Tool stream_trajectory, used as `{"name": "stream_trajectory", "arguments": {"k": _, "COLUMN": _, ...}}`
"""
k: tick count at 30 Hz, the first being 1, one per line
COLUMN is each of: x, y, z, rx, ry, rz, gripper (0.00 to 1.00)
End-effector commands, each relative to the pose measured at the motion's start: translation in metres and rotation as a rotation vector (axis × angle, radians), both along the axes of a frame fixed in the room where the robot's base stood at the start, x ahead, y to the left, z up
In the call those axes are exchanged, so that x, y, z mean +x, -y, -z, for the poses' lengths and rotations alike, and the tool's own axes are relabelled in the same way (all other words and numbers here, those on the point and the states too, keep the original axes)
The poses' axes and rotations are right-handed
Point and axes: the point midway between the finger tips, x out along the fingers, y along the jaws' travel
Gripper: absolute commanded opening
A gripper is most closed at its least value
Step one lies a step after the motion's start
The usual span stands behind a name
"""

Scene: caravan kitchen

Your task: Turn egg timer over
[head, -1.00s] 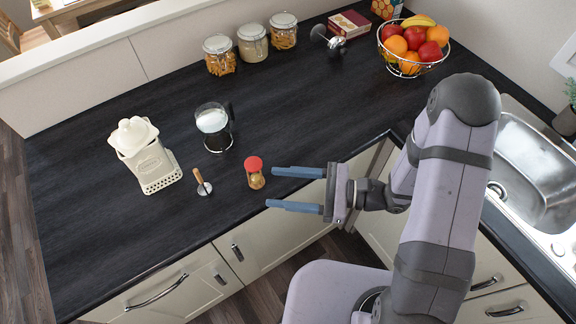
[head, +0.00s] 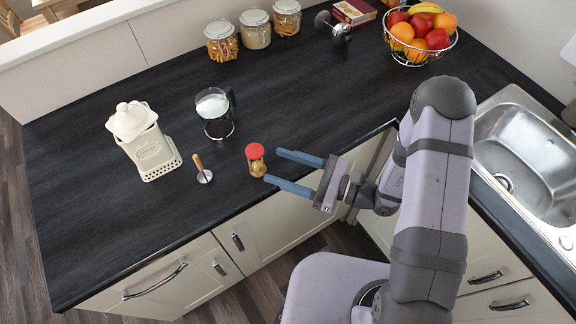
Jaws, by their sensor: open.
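The egg timer (head: 257,168) stands upright near the counter's front edge in the head view. It has a red top and a tan lower part. My gripper (head: 271,167) is open, with its two blue fingers pointing left toward the egg timer. The fingertips are close to its right side. I cannot tell whether they touch it or how far it lies between them.
Glass jars (head: 222,46) and a fruit basket (head: 409,60) are at the back. The sink (head: 515,150) is right.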

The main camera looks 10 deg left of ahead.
Motion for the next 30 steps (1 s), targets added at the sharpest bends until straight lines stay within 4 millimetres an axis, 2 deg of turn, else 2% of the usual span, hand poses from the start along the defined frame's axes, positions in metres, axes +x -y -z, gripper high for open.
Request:
{"name": "stream_trajectory", "arguments": {"k": 1, "x": 0.000, "y": -0.004, "z": 0.013, "rx": 0.000, "ry": -0.001, "rz": -0.003, "gripper": 0.53}}
{"name": "stream_trajectory", "arguments": {"k": 3, "x": 0.000, "y": -0.014, "z": 0.006, "rx": 0.001, "ry": 0.001, "rz": -0.007, "gripper": 0.53}}
{"name": "stream_trajectory", "arguments": {"k": 15, "x": 0.008, "y": -0.059, "z": 0.006, "rx": 0.001, "ry": 0.002, "rz": -0.003, "gripper": 0.53}}
{"name": "stream_trajectory", "arguments": {"k": 21, "x": 0.010, "y": -0.069, "z": 0.006, "rx": 0.001, "ry": 0.001, "rz": -0.002, "gripper": 0.53}}
{"name": "stream_trajectory", "arguments": {"k": 30, "x": 0.011, "y": -0.072, "z": 0.006, "rx": 0.000, "ry": 0.000, "rz": 0.000, "gripper": 0.53}}
